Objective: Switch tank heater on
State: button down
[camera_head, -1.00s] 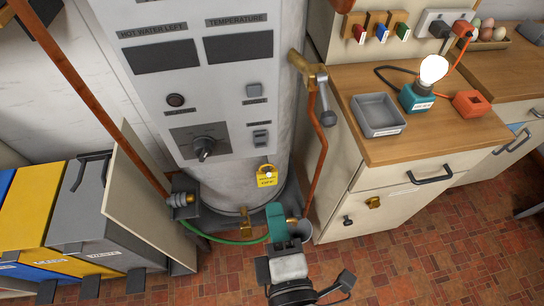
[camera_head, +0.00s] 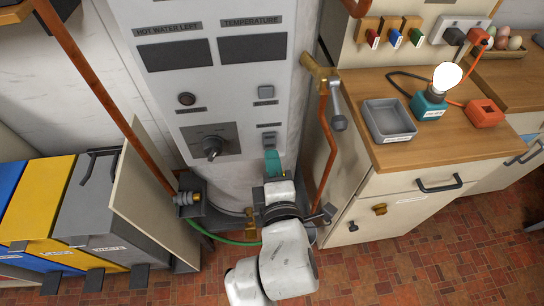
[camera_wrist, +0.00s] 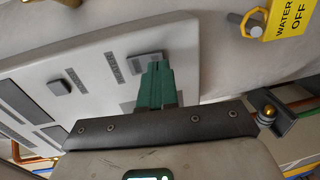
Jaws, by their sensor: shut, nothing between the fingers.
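The white tank heater panel (camera_head: 222,85) stands upright in the head view, with two dark displays labelled HOT WATER LEFT and TEMPERATURE. It carries a dark indicator (camera_head: 186,99), a rotary knob (camera_head: 212,146), an upper square button (camera_head: 265,92) and a lower grey rocker switch (camera_head: 268,139). The square button (camera_wrist: 60,87) is farther left.
A yellow WATER OFF tag (camera_wrist: 292,18) hangs at the wrist view's top right. Copper pipes (camera_head: 325,150) flank the tank. A wooden counter (camera_head: 440,140) with a grey tray (camera_head: 389,118) and lit bulb (camera_head: 447,77) is right; bins (camera_head: 80,210) are left.

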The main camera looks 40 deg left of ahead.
jog(key=shift+w+a+f, duration=0.1)
jog(key=shift+w+a, duration=0.3)
jog(key=shift+a, duration=0.05)
jog(key=shift+w+a+f+t+b, duration=0.15)
jog(key=shift+t+b, duration=0.15)
jog(key=shift+b, duration=0.45)
